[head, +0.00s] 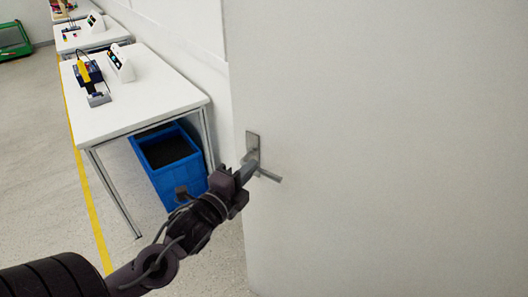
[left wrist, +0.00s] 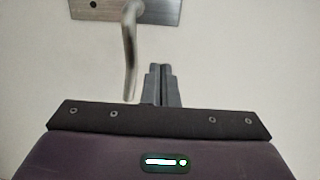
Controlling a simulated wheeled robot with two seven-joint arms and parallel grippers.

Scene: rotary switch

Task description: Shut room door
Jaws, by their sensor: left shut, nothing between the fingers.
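The room door (head: 390,150) is a large pale panel filling the right half of the head view. Its metal handle (head: 267,175) sits near the door's left edge on a small plate (head: 252,142). My left gripper (head: 248,166) is at the handle, its fingers shut. In the left wrist view the shut fingertips (left wrist: 163,72) point at the door face, just right of the bent handle lever (left wrist: 130,50), with the handle plate (left wrist: 125,10) above. The lever is not between the fingers. Whether the fingers touch the door or handle cannot be told. My right gripper is out of view.
A white table (head: 140,100) with devices on it stands left of the door along the wall. A blue bin (head: 178,180) is under it. More tables stand behind. A yellow floor line (head: 90,205) runs along the open floor at left.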

